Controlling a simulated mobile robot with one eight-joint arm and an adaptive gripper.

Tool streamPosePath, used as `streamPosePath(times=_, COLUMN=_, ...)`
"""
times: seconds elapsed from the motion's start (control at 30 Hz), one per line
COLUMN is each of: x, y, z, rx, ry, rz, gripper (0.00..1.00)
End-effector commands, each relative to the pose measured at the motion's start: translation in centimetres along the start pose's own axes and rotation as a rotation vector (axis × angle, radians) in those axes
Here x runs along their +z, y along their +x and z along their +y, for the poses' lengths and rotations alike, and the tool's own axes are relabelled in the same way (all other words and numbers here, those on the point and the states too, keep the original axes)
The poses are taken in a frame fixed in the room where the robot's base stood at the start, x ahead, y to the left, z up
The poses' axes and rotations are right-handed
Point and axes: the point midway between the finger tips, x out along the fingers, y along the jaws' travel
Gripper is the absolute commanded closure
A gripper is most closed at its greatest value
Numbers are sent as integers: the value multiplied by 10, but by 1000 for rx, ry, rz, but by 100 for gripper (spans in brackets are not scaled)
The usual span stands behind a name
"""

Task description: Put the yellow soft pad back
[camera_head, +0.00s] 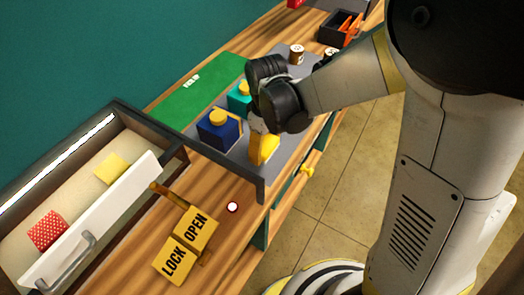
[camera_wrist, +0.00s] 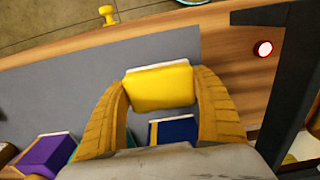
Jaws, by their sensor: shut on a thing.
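My gripper (camera_wrist: 160,100) is shut on a yellow pad-like block (camera_wrist: 158,88) with a pale edge, held between its two yellow fingers. In the head view my gripper (camera_head: 263,150) points down over the front side of the grey mat, right of the blue box. I cannot tell whether the held block touches the mat.
A blue box (camera_head: 219,131) and a teal box (camera_head: 238,97) with yellow knobs stand close by on the grey mat (camera_wrist: 60,95). A green mat (camera_head: 196,92) lies behind. A dark frame post (camera_head: 261,190) and the LOCK/OPEN sign (camera_head: 187,245) are near the drawer.

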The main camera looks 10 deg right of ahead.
Motion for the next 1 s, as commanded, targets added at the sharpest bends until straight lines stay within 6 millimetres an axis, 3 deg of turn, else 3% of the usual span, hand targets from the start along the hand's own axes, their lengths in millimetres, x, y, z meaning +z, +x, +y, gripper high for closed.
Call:
streamPosePath(times=0.17, x=-8, y=9, z=-2, rx=0, ry=-1, rz=0, gripper=60)
streamPosePath(times=0.4, x=-7, y=44, z=-2, rx=0, ry=0, rz=0, gripper=60)
streamPosePath(times=0.8, x=-7, y=49, z=-2, rx=0, ry=0, rz=0, gripper=60)
streamPosePath(times=0.83, x=-7, y=48, z=-2, rx=0, ry=0, rz=0, gripper=18)
streamPosePath(times=0.9, x=-7, y=47, z=-2, rx=0, ry=0, rz=0, gripper=3)
streamPosePath(times=1.0, x=-7, y=47, z=-2, rx=0, ry=0, rz=0, gripper=3)
